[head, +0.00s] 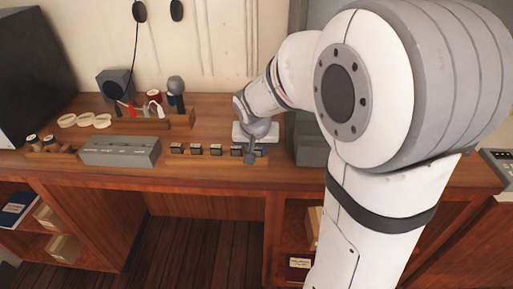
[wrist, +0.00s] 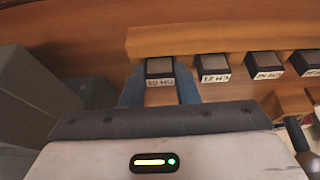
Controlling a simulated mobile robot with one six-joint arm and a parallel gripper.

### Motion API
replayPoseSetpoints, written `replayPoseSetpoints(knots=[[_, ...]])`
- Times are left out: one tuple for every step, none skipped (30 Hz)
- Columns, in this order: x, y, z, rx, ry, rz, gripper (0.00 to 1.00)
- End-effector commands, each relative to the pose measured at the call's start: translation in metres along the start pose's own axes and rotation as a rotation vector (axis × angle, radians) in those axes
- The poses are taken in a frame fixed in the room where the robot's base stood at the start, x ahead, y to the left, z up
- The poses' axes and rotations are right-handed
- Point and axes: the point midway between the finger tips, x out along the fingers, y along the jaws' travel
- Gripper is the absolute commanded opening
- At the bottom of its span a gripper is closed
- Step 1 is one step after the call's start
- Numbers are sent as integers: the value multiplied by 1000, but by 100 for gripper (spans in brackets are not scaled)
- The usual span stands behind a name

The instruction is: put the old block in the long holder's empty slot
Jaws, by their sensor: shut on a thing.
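The long holder (head: 188,160) is a wooden rail on the desk with several dark blocks in a row. It also shows in the wrist view (wrist: 225,42). My gripper (head: 250,157) is at the holder's right end in the head view. In the wrist view its bluish fingers (wrist: 160,90) are shut on a dark block (wrist: 160,66) with a pale, upside-down label. This block lines up with the other labelled blocks (wrist: 213,66) at the holder's end. I cannot tell whether it is fully seated. No empty slot is clear in view.
A grey slotted box (head: 121,151) stands left of the holder. Behind are a wooden rack (head: 180,121) with tools, white rings (head: 85,120) and a dark speaker (head: 115,84). A grey case (wrist: 45,85) stands close at left in the wrist view.

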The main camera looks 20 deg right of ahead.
Motion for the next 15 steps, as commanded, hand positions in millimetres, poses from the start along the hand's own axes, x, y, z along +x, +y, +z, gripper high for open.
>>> replayPoseSetpoints(knots=[[0, 0, 0, 0, 0, 0, 7], [0, 0, 0, 0, 0, 0, 7], [0, 0, 0, 0, 0, 0, 7], [0, 0, 0, 0, 0, 0, 7], [0, 0, 0, 0, 0, 0, 7], [0, 0, 0, 0, 0, 0, 7], [0, 0, 0, 0, 0, 0, 7], [0, 0, 0, 0, 0, 0, 7], [0, 0, 0, 0, 0, 0, 30], [0, 0, 0, 0, 0, 0, 32], [0, 0, 0, 0, 0, 0, 34], [0, 0, 0, 0, 0, 0, 38], [0, 0, 0, 0, 0, 0, 40], [0, 0, 0, 0, 0, 0, 43], [0, 0, 0, 0, 0, 0, 46]])
